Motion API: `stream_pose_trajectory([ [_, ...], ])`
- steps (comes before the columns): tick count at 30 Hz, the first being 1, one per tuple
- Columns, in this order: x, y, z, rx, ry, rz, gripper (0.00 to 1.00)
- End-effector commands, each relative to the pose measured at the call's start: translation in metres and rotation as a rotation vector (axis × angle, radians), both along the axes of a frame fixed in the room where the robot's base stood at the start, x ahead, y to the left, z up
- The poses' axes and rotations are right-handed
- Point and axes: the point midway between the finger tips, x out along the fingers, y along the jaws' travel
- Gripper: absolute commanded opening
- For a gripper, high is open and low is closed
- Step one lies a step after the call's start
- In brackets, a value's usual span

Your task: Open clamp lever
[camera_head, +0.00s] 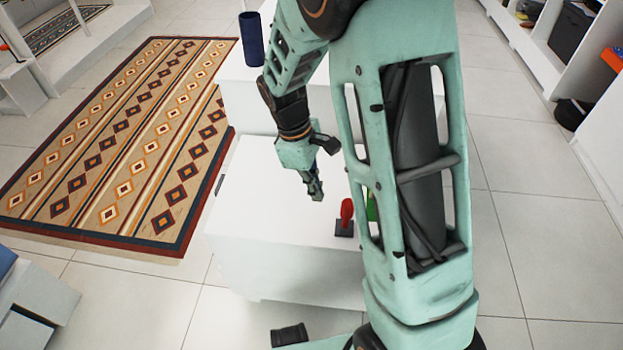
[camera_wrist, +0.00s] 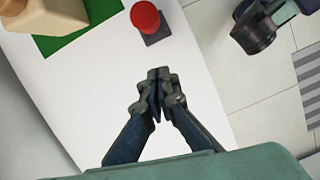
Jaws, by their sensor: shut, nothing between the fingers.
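A clamp with a red, rounded lever handle (camera_head: 347,210) stands on a small dark base (camera_head: 344,229) on the white table (camera_head: 270,205). In the wrist view the red handle (camera_wrist: 145,15) is at the top, seen from above, with its dark base (camera_wrist: 158,40) beside it. My gripper (camera_head: 317,196) is above the table, left of the red handle and apart from it. In the wrist view my gripper (camera_wrist: 158,75) has its fingertips together with nothing between them. The clamp's details are hidden from above.
A green item (camera_head: 371,207) stands right of the clamp, partly behind my arm. In the wrist view a green mat (camera_wrist: 83,27) lies under a tan block (camera_wrist: 48,20). A dark blue cylinder (camera_head: 251,38) stands at the back. The table's left part is clear.

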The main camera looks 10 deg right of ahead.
Motion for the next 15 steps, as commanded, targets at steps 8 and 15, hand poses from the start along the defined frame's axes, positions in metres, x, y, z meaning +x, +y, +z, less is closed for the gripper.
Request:
stream_pose_trajectory([
  [8, -0.016, -0.030, -0.011, 0.000, -0.003, -0.001, 0.00],
  [15, -0.021, -0.038, -0.010, -0.001, -0.001, -0.001, 0.00],
])
